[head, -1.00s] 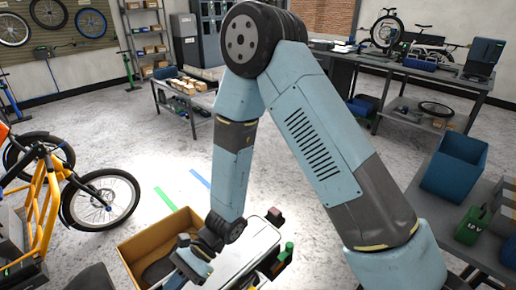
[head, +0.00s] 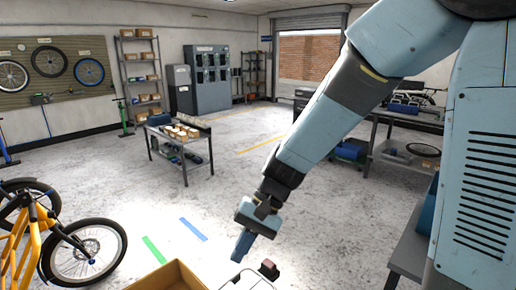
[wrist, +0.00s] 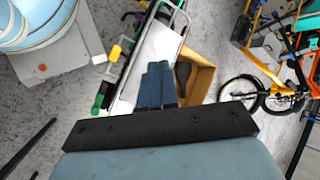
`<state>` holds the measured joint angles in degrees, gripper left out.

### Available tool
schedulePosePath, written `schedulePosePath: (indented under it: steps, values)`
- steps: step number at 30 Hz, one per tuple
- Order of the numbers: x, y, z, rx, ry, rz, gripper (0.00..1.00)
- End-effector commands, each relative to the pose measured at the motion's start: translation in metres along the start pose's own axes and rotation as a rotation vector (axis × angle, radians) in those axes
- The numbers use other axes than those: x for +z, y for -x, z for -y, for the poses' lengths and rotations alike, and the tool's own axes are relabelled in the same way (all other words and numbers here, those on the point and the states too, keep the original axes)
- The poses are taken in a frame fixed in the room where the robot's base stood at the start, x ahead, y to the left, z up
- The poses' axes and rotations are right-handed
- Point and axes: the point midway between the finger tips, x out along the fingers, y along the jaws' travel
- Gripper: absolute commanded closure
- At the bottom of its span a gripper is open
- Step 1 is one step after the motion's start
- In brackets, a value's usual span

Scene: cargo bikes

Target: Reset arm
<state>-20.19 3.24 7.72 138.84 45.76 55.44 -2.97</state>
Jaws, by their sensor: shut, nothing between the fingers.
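My arm comes in from the upper right of the head view and reaches down to the lower middle. My gripper (head: 243,246) is at its end, with blue fingers pointing down. In the wrist view my gripper (wrist: 157,85) shows its blue fingers together, with nothing between them. Below it in the wrist view are a white panel (wrist: 150,50) with a metal rail and an open cardboard box (wrist: 199,77) with a dark item inside. The gripper appears above them, not touching.
An orange cargo bike (head: 30,235) stands at the left. A small table (head: 180,150) with boxes is further back, near shelves (head: 139,75) and grey cabinets (head: 207,80). A grey bench (head: 408,245) stands at the right. The floor in the middle is clear.

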Motion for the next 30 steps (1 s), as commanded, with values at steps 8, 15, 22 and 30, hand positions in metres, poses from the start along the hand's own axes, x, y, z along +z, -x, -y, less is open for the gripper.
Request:
schedulePosePath:
  steps: [8, 15, 22, 30]
  values:
    - [0.009, 0.074, -0.036, 0.082, 0.09, -0.215, 1.0]
    - [0.025, 0.132, -0.072, 0.174, 0.141, -0.405, 1.0]
    - [0.049, 0.183, -0.108, 0.28, 0.165, -0.586, 1.0]
    - [0.085, 0.233, -0.147, 0.415, 0.167, -0.786, 1.0]
